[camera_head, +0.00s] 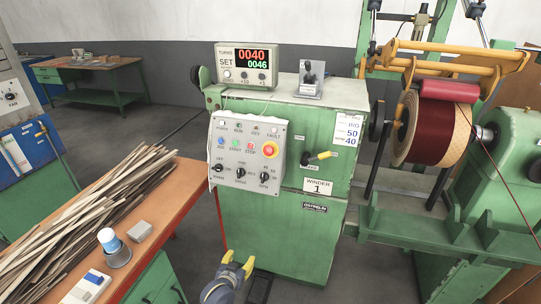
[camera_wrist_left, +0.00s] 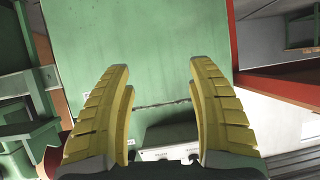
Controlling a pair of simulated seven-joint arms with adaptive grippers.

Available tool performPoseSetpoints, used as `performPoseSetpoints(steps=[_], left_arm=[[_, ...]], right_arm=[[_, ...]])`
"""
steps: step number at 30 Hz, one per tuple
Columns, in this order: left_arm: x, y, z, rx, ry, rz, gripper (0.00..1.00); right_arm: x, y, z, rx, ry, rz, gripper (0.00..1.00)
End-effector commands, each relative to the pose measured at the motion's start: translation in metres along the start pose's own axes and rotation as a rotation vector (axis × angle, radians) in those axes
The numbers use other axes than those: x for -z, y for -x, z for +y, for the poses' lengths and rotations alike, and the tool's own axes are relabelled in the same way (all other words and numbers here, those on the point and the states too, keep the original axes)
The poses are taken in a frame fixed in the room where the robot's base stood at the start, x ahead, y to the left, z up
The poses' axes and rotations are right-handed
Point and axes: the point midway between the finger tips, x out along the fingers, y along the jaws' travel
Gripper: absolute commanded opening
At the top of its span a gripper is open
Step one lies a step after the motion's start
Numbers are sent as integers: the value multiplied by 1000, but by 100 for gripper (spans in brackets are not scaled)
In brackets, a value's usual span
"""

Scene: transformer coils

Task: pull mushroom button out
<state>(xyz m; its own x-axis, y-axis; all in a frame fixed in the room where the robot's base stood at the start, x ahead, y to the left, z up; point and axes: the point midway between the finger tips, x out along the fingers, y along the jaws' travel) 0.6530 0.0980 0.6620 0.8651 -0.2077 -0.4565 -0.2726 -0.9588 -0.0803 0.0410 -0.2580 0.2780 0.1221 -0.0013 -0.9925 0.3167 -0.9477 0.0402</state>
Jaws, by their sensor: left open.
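The red mushroom button (camera_head: 269,149) sits on a yellow surround at the right of the grey control panel (camera_head: 248,170) on the green winder cabinet. Nothing touches it. My left gripper (camera_head: 238,262) is low in front of the cabinet, well below the panel, with its yellow fingers apart and empty. In the left wrist view the two open fingers (camera_wrist_left: 160,85) frame a plain green cabinet face (camera_wrist_left: 160,45); the button does not show there. My right gripper is not in view.
A workbench (camera_head: 190,185) with wooden strips (camera_head: 75,215), a blue-capped container (camera_head: 108,240) and a small grey box stands at the left. A coil winder with a dark red coil (camera_head: 435,130) stands at the right. A counter display (camera_head: 247,64) is on top of the cabinet.

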Motion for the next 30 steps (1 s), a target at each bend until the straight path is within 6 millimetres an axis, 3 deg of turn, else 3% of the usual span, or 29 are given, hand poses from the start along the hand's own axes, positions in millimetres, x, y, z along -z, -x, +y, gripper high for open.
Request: performPoseSetpoints(steps=[1, 6, 9, 12, 15, 20, 25, 30], left_arm=[[53, 2, 0, -1, 4, 72, 58], [207, 35, 2, -12, 19, 279, 58], [274, 67, 4, -21, 28, 377, 58], [320, 99, 6, -31, 38, 447, 58], [345, 124, 8, -39, 48, 487, 58], [362, 148, 9, -47, 61, 507, 58], [358, 140, 8, -46, 70, 477, 58], [367, 123, 9, -47, 73, 476, 58]], right_arm=[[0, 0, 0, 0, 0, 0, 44], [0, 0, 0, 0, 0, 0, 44], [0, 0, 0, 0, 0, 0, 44], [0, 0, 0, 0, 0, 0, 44], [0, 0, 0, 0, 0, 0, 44], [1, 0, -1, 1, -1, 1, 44], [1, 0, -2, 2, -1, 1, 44], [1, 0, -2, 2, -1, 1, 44]])
